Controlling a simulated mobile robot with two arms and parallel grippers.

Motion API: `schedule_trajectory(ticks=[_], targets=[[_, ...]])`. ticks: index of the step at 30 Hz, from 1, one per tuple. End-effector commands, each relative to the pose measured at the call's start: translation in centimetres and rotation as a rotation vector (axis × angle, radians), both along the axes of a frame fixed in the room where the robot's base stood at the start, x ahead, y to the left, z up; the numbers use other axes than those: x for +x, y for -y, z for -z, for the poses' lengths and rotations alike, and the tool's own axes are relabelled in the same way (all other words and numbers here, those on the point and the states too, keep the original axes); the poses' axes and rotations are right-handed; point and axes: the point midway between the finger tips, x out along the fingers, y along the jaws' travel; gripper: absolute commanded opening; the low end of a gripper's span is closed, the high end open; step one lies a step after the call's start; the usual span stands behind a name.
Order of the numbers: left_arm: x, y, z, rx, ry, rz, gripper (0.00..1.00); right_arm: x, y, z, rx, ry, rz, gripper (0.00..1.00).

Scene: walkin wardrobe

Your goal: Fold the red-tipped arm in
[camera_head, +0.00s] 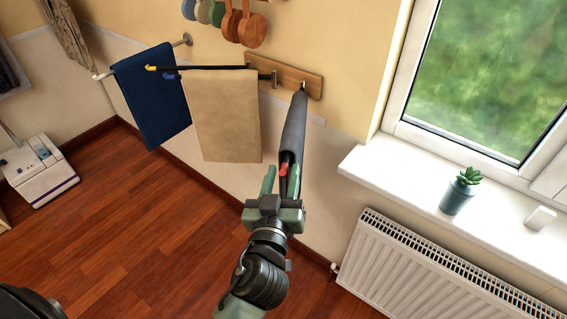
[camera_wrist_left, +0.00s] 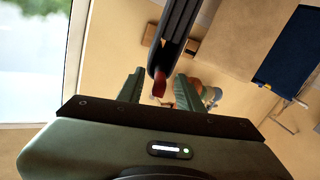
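The red-tipped arm (camera_head: 284,168) sticks out from a wooden wall plate (camera_head: 312,82) towards me. Dark grey material (camera_head: 293,125), which looks like draped cloth, covers most of it, leaving its black end and red tip bare. My left gripper (camera_head: 282,172) is open, with one finger on each side of the red tip. In the left wrist view the red tip (camera_wrist_left: 160,84) shows between the open fingers (camera_wrist_left: 160,80), with a gap visible on both sides. Whether a finger touches it I cannot tell. My right gripper is out of view.
A yellow-tipped arm (camera_head: 151,68) and a blue-tipped one (camera_head: 170,77) lie near the wall; a beige towel (camera_head: 226,120) hangs there. A navy towel (camera_head: 152,95) hangs left. A windowsill (camera_head: 400,176) with a plant (camera_head: 460,192) and a radiator (camera_head: 415,270) stand right.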

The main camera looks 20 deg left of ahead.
Motion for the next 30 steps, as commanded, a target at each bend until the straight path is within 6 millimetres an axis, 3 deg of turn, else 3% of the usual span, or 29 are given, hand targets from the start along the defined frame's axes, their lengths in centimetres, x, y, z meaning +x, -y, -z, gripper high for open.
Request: schedule_trajectory(ticks=[4,12,13,17,30], targets=[[1.14,-0.22,-0.10,0.001,0.000,0.000,0.36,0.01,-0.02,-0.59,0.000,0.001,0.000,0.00],[1.32,-0.25,0.05,0.000,-0.001,-0.001,0.36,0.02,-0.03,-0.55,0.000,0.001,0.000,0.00],[1.31,-0.24,0.05,0.000,0.000,0.000,0.33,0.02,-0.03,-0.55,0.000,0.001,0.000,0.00],[1.30,-0.24,0.04,0.000,0.000,0.000,0.00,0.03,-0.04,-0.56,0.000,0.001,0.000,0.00],[1.27,-0.20,0.03,-0.001,-0.001,0.000,0.00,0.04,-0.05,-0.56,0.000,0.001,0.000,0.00]])
